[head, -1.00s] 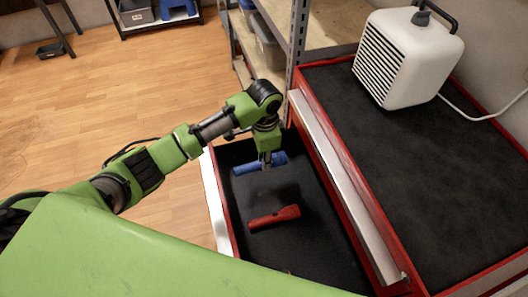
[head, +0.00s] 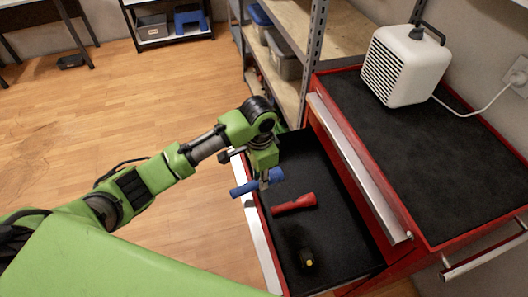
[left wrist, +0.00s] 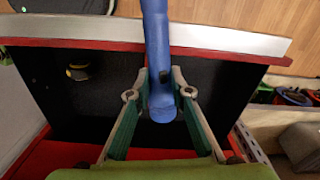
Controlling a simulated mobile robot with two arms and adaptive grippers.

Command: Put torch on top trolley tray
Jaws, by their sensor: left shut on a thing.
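My left gripper (head: 264,184) is shut on a blue torch (head: 243,189). It holds the torch above the open drawer, and the torch's left end reaches over the drawer's pale front edge. In the left wrist view the blue torch (left wrist: 158,50) lies between the two fingers (left wrist: 161,84). A red torch (head: 294,204) lies on the dark drawer floor. The trolley's top tray (head: 440,170) is black-matted with a red rim, to the right of the drawer and higher. My right gripper is in neither view.
A white heater (head: 405,65) with a cord stands at the back of the top tray; the tray's front is clear. A black and yellow item (head: 307,259) lies in the open drawer (head: 345,235). A metal shelf post (head: 315,45) stands behind.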

